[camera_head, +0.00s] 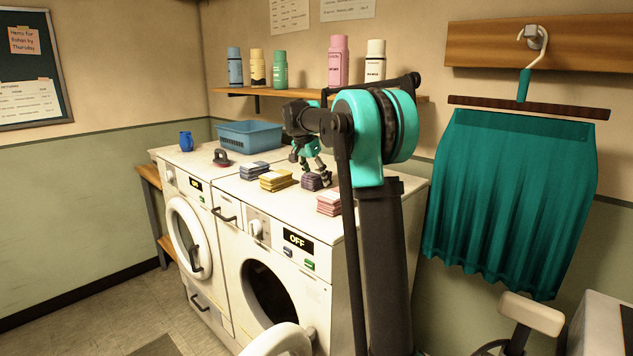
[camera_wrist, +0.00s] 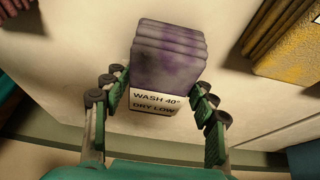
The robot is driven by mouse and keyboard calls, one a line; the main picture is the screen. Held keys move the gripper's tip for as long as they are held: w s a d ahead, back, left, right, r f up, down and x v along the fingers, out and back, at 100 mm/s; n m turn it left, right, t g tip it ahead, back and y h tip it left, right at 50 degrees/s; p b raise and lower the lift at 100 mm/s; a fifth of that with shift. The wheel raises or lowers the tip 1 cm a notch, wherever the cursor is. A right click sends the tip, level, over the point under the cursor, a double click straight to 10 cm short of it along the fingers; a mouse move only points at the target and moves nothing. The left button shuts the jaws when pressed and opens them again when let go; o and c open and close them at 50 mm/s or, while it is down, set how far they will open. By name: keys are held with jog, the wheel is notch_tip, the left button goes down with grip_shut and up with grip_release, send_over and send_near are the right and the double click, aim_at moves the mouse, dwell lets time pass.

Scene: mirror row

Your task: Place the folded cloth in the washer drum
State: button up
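Several folded cloths lie in a row on the machine top: a dark blue one (camera_head: 254,171), a yellow one (camera_head: 277,180), a purple one (camera_head: 318,181) and a pink one (camera_head: 329,202). My gripper (camera_head: 308,168) points down at the purple cloth. In the wrist view the stained purple cloth (camera_wrist: 169,55) sits between the open fingers (camera_wrist: 158,88), with a gap on each side. A label beside it (camera_wrist: 155,102) reads "WASH 40° DRY LOW". The right machine shows "OFF"; its round door (camera_head: 281,342) is open on a dark drum (camera_head: 268,290).
The left machine's round door (camera_head: 188,238) looks shut. A bottle shelf (camera_head: 260,93) is behind; a teal cloth (camera_head: 510,190) hangs at right.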

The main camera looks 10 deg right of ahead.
aim_at(316, 173)
jog(key=c, duration=0.7)
notch_tip(316, 173, up, 20)
jog(key=shift+r, duration=0.25)
